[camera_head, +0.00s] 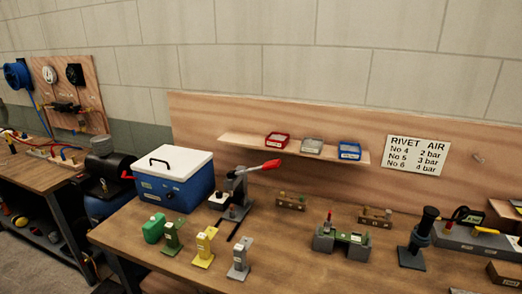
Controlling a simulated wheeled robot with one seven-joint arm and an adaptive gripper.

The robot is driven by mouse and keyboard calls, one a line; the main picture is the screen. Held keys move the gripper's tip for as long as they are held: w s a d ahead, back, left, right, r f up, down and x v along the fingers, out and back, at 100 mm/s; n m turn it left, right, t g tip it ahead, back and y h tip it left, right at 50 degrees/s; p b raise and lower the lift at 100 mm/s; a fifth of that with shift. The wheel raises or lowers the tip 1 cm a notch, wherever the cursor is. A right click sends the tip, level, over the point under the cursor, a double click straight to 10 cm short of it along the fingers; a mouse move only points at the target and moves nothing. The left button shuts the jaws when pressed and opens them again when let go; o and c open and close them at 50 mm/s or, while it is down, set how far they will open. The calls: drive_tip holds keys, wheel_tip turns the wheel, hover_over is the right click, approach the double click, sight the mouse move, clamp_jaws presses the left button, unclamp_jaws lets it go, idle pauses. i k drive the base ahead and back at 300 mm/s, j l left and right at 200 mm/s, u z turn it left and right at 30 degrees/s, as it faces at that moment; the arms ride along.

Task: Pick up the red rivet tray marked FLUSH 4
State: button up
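A small red tray (277,139) sits at the left on a narrow wooden shelf (236,143) fixed to the wooden back panel. It has a pale label on its front, too small to read. To its right on the same shelf are a grey tray (311,146) and a blue tray (349,150), apart from each other. The red handle of a lever press on the bench rises just below and left of the red tray. My gripper is not in view.
The wooden bench (297,262) carries a lever press (233,196), a blue cooler-like box (174,178), a green jug and several small stands. A RIVET AIR sign (418,156) hangs right of the shelf. The bench's front middle is mostly clear.

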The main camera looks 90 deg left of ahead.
sight(279, 140)
drive_tip(key=u, duration=2.85)
